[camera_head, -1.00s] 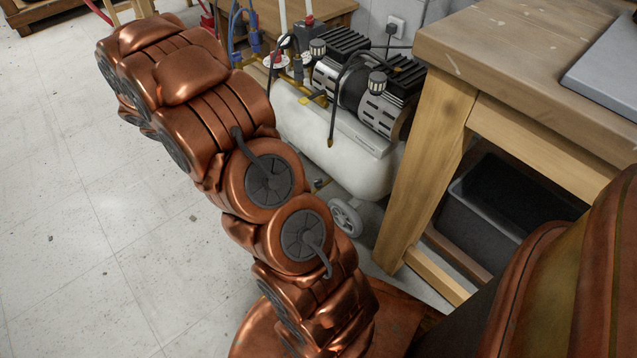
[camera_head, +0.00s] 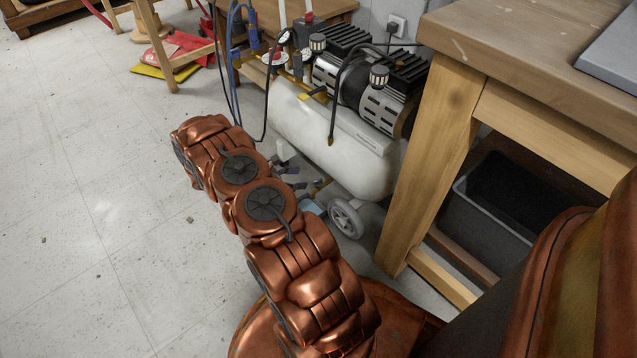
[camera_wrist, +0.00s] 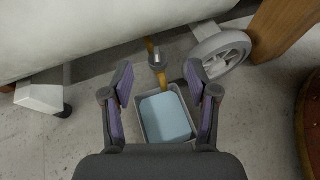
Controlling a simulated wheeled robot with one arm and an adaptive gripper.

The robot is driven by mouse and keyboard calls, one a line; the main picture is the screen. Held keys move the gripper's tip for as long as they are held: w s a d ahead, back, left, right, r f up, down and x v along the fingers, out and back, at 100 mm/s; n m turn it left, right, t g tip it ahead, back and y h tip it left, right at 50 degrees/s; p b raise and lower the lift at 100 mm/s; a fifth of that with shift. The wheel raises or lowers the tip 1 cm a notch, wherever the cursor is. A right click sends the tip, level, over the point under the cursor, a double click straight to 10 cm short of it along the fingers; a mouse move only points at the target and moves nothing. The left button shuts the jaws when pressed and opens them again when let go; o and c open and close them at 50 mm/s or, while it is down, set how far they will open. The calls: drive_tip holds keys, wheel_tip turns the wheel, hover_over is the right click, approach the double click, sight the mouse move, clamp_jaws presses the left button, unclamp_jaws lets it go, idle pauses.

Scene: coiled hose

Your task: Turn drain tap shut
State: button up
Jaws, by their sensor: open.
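The drain tap (camera_wrist: 157,62) shows in the wrist view as a brass stem with a grey metal collar, under the white compressor tank (camera_wrist: 70,32). A yellow part continues below the collar; I cannot tell which way the tap's lever is set. My gripper (camera_wrist: 159,84) is open and empty, its two purple-padded fingers either side of the tap's line, with the tap just ahead of the fingertips. No contact shows. In the head view, the tank (camera_head: 325,140) stands beside my arm, and my gripper (camera_head: 290,178) is partly hidden near its underside.
A grey tray (camera_wrist: 148,130) with a light blue thing in it lies on the floor below the tap. A wheel (camera_wrist: 220,54) is to the right and a white foot (camera_wrist: 42,97) to the left. A wooden bench leg (camera_head: 428,165) stands right of the tank. Open floor lies left.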

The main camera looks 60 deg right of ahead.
sight(317, 181)
drive_tip(key=shift+n, duration=0.4)
drive_tip(key=s+d+f, duration=0.1)
drive_tip(key=d+f, duration=0.1)
drive_tip(key=s+d+f+b, duration=0.1)
drive_tip(key=d+f, duration=0.1)
drive_tip(key=s+d+f+b, duration=0.1)
drive_tip(key=d+f, duration=0.1)
drive_tip(key=shift+s+d+f+h+b, duration=0.3)
drive_tip(key=shift+s+d+b, duration=0.2)
drive_tip(key=shift+d, duration=0.2)
drive_tip(key=shift+r, duration=0.1)
